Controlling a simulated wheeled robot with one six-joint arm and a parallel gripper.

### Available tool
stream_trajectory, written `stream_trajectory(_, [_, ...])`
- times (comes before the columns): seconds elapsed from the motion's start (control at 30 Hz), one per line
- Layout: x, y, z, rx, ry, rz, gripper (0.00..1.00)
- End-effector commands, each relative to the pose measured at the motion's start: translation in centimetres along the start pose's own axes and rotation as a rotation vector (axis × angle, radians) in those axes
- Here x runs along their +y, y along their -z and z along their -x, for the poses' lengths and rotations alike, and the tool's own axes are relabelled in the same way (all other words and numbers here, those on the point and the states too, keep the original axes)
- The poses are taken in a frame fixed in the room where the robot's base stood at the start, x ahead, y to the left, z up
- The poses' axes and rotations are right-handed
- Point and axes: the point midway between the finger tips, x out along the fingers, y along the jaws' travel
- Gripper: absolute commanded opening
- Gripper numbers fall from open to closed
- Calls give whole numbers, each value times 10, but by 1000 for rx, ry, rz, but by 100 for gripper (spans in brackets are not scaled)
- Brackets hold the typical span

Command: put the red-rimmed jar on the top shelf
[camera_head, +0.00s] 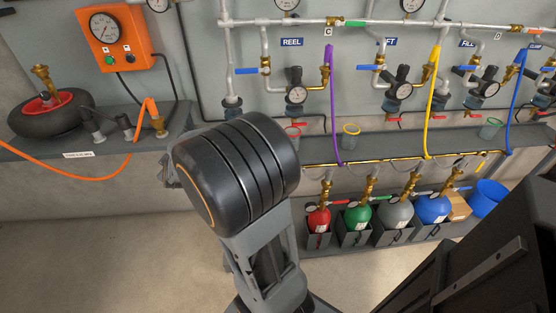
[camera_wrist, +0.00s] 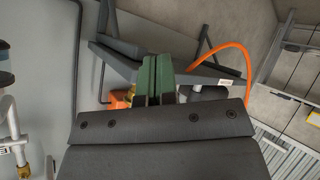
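The red-rimmed jar (camera_head: 292,132) is a small clear jar on the grey ledge below the gauges in the head view. My arm stands in front and hides its lower part. My gripper (camera_wrist: 157,78) shows in the wrist view as two green fingers side by side, closed together with nothing visible between them. It points towards the grey ledge with the orange hose and is apart from the jar. The jar does not show in the wrist view. I cannot make out a top shelf for certain.
A yellow-rimmed jar (camera_head: 351,130) and a green-rimmed jar (camera_head: 491,128) stand on the same ledge. Purple, yellow and blue hoses hang across its front. Several gas bottles, including a red one (camera_head: 318,220), stand below. A metal frame (camera_wrist: 288,45) is at the wrist view's right.

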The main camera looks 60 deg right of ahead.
Motion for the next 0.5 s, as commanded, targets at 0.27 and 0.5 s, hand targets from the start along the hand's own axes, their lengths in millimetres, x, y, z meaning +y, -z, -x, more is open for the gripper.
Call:
stream_trajectory(0.27, [-94,-26,122,-304,421,-112,0])
stream_trajectory(0.5, [-101,-69,183,-566,418,-140,0])
